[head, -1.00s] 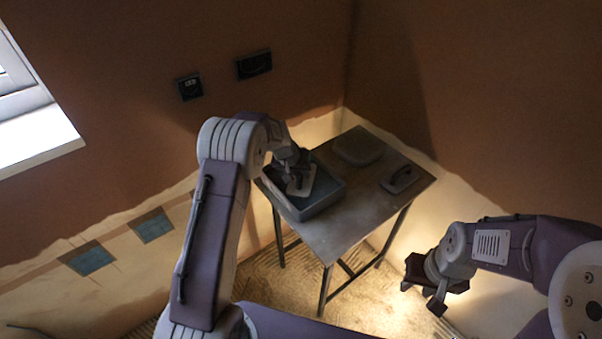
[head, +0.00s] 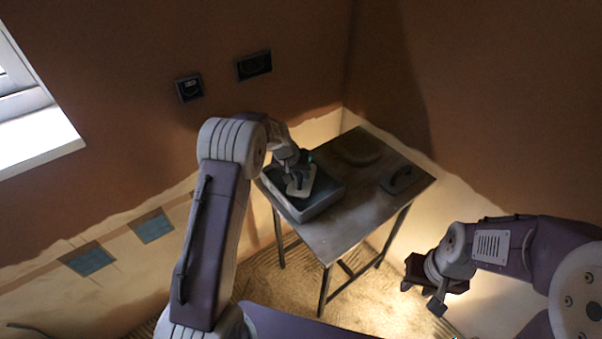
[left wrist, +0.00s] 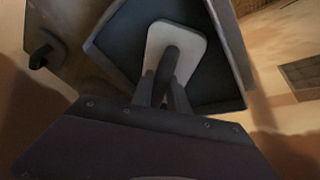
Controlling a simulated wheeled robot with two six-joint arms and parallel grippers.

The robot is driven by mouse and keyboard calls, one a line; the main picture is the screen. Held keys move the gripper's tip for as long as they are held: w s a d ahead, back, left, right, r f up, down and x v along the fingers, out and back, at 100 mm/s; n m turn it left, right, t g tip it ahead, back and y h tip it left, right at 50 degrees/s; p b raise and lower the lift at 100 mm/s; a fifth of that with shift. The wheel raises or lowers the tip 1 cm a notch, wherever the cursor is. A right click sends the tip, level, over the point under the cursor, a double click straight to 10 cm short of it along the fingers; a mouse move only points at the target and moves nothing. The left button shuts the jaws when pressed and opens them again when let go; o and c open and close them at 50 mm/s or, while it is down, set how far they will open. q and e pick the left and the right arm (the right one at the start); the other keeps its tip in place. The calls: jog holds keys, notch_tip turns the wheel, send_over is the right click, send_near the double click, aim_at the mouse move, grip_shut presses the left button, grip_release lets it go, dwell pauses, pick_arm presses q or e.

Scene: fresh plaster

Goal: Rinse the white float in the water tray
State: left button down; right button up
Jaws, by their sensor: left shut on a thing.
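The white float (head: 302,184) is a pale flat plate with a dark handle. It is over or in the grey water tray (head: 322,204) on the table; I cannot tell whether it touches the water. My left gripper (head: 295,177) is shut on the float's handle. In the left wrist view, the float (left wrist: 187,42) lies within the outline of the tray (left wrist: 240,45), and my left gripper (left wrist: 166,88) closes on the handle. My right gripper (head: 436,297) is low at the right, away from the table; its jaw opening is unclear.
The small table (head: 345,230) stands in the corner. A second handled float (head: 401,179) lies at its right side, and a flat rounded thing (head: 358,150) at its back. Wall sockets (head: 254,65) are behind. The table's front is clear.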

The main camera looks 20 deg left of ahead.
pick_arm(q)
notch_tip(320, 180, up, 7)
jog(key=p, duration=0.4)
jog(key=shift+p, duration=0.4)
jog(key=shift+f, duration=0.15)
jog(key=shift+a, duration=0.1)
jog(key=s+a+r+n, duration=0.1)
jog(key=s+a+r, duration=0.25)
jog(key=r, duration=0.35)
jog(key=s+d+f+m, duration=0.1)
jog(key=s+f, duration=0.1)
jog(key=s, duration=0.5)
jog(key=s+d+f+m, duration=0.1)
jog(key=s+f, duration=0.1)
jog(key=s, duration=0.6)
jog(key=shift+s+d, duration=0.2)
